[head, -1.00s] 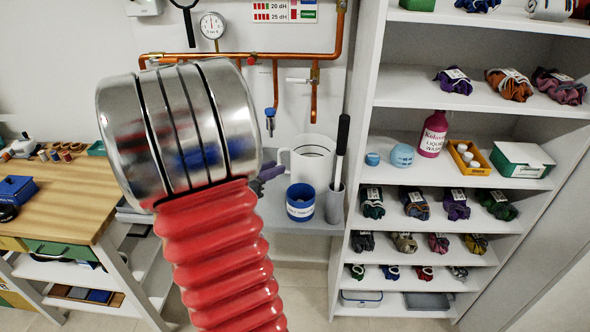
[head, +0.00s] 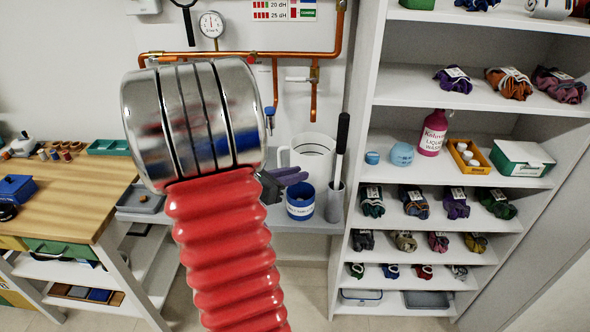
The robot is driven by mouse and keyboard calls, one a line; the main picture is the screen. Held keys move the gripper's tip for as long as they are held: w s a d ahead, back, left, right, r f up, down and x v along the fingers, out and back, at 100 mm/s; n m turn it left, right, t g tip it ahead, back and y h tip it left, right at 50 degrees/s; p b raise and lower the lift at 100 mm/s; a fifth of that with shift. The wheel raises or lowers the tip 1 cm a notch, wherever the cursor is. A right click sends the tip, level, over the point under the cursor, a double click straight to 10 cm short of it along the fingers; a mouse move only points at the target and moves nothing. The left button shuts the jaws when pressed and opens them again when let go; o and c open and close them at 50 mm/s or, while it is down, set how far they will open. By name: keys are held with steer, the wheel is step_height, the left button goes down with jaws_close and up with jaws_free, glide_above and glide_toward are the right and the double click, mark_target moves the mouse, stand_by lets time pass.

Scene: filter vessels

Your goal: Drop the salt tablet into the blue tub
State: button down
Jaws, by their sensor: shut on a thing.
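My gripper (head: 291,178) shows only in part, as dark and purple-grey fingers past the right edge of my arm. In the picture it lies just above and left of the tub's rim, overlapping its upper left edge. Its height over the tub is hard to judge. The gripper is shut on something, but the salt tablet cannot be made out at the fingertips.
A white jug (head: 313,155) stands behind the tub. A grey holder (head: 335,203) with a black-handled tool stands close at its right. Copper pipes run above. Shelves (head: 455,185) with yarn and bottles fill the right. A wooden worktop (head: 75,190) is at left.

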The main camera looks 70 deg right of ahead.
steer(key=shift+f, duration=2)
steer(key=c, duration=1.6)
jaws_free()
steer(key=v, duration=1.3)
steer(key=shift+w+a+r, duration=0.15)
steer(key=shift+w+a, duration=0.1)
steer(key=shift+a, duration=0.05)
